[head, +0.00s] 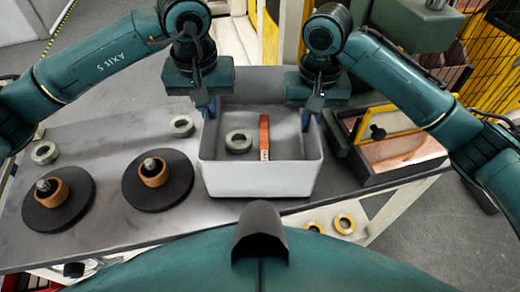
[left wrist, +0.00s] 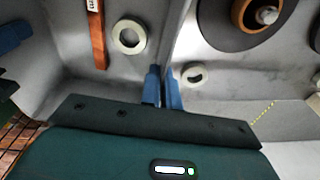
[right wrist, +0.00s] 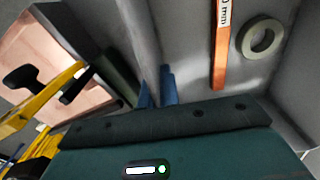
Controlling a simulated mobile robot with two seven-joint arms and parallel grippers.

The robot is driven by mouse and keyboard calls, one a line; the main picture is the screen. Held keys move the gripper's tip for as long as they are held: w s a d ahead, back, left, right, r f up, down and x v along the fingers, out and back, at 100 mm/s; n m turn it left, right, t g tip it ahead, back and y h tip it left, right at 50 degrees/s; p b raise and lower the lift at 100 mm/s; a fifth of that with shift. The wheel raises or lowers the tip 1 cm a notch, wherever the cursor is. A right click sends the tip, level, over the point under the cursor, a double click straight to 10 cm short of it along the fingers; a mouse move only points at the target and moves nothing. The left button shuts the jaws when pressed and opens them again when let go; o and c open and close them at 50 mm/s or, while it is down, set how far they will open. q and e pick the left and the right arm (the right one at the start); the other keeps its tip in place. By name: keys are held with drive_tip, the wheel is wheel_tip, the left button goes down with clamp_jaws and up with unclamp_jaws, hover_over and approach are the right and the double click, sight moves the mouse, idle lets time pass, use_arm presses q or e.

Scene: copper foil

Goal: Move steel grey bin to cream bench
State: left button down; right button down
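The steel grey bin (head: 262,181) is an open, pale grey box at the middle of the grey-topped table (head: 110,128). A pale ring (head: 238,141) and an orange bar (head: 264,137) lie inside it. My left gripper (head: 207,107) is at the bin's left wall, its blue fingers closed about the wall in the left wrist view (left wrist: 163,88). My right gripper (head: 310,115) is at the right wall, its fingers likewise about it in the right wrist view (right wrist: 157,88). Whether the bin's base touches the table is unclear.
Two black discs (head: 60,212) (head: 158,195) with orange rings stand left of the bin. Pale rings (head: 44,153) (head: 181,126) lie behind them. A copper-coloured tray (head: 400,152) is close on the right. Yellow rings (head: 344,223) sit lower at the front. Yellow fencing (head: 490,40) stands back right.

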use_arm(q)
drive_tip(key=shift+f, duration=0.4)
use_arm(e)
drive_tip(key=shift+f, duration=0.45)
use_arm(q)
drive_tip(key=c, duration=1.6)
unclamp_jaws()
drive_tip(key=shift+c, duration=0.2)
use_arm(e)
drive_tip(key=c, duration=1.6)
unclamp_jaws()
drive_tip(key=shift+r, duration=0.1)
drive_tip(key=shift+c, duration=0.2)
use_arm(q)
drive_tip(key=shift+r, duration=0.15)
use_arm(e)
drive_tip(key=shift+r, duration=0.3)
use_arm(q)
wheel_tip(320, 180, up, 12)
drive_tip(key=s, duration=0.1)
drive_tip(key=shift+s, duration=0.25)
use_arm(e)
wheel_tip(320, 180, up, 11)
drive_tip(key=shift+r, duration=0.2)
